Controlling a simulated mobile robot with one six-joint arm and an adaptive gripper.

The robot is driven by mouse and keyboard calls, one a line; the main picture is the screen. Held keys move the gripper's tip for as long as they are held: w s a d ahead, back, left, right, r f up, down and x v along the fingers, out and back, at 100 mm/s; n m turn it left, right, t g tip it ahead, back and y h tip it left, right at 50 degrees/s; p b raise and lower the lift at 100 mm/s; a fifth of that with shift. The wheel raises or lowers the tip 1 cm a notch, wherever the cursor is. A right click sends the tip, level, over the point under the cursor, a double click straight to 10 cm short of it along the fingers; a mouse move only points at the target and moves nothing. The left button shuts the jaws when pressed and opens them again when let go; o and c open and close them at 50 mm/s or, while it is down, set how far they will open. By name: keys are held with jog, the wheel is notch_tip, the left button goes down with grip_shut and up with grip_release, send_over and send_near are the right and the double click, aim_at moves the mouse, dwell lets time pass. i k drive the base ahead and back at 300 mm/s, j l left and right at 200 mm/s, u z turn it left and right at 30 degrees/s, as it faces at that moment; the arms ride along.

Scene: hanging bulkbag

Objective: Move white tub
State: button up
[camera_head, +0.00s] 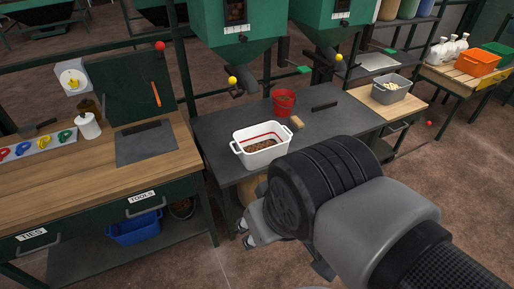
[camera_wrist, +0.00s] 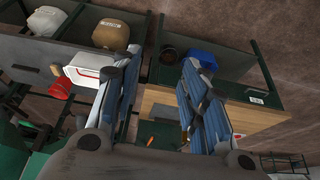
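The white tub (camera_head: 266,160) stands upright on the grey worktop (camera_head: 225,125) near its front edge. It has side handles, a red line inside and brown contents. My gripper (camera_head: 247,234) is below and in front of the tub, off the worktop's front edge, partly hidden by my wrist. In the wrist view my gripper (camera_wrist: 160,60) has its two fingers wide apart with nothing between them. The tub (camera_wrist: 84,76) also shows there, left of the left finger, which covers part of its side.
A red bucket (camera_head: 284,103) stands behind the tub, with a small tan block (camera_head: 296,122) beside it. A grey bin (camera_head: 390,90) sits on the wooden table at right. A wooden bench (camera_head: 90,170) is at left. Green hoppers (camera_head: 235,25) hang above the worktop.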

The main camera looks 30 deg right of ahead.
aim_at(257, 146)
jog(key=i+l, duration=0.5)
jog(key=i, duration=0.15)
jog(key=i+l, duration=0.5)
jog(key=i, duration=0.15)
jog(key=z, duration=0.05)
